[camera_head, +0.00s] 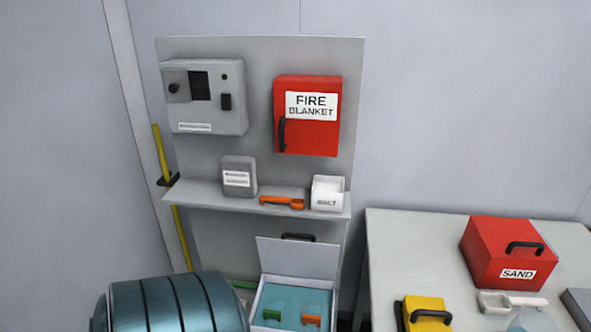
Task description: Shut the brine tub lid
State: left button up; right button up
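The brine tub (256,294) is a white box at the bottom centre, with blue-green liquid (290,296) inside. Its lid (298,258) is open and stands up at the tub's back edge. A black handle (298,237) shows at the lid's top edge. A green item (272,314) and an orange item (311,320) show in the tub near its front. The tub's lower front is cut off by the picture edge. Neither of my grippers is in view.
A banded teal drum (175,304) stands close left of the tub. Right is a table (410,245) with a red SAND box (495,250), yellow box (424,308) and white scoop (510,300). Behind, a shelf (215,199) holds small items below a red FIRE BLANKET box (307,138).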

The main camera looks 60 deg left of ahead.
aim_at(312, 260)
jog(key=i+l, duration=0.3)
jog(key=l, duration=0.15)
jog(key=u, duration=2.25)
jog(key=i+j+z, duration=0.1)
jog(key=j+z, duration=0.35)
jog(key=j, duration=0.3)
jog(key=j+z, duration=0.4)
jog(key=j, duration=0.3)
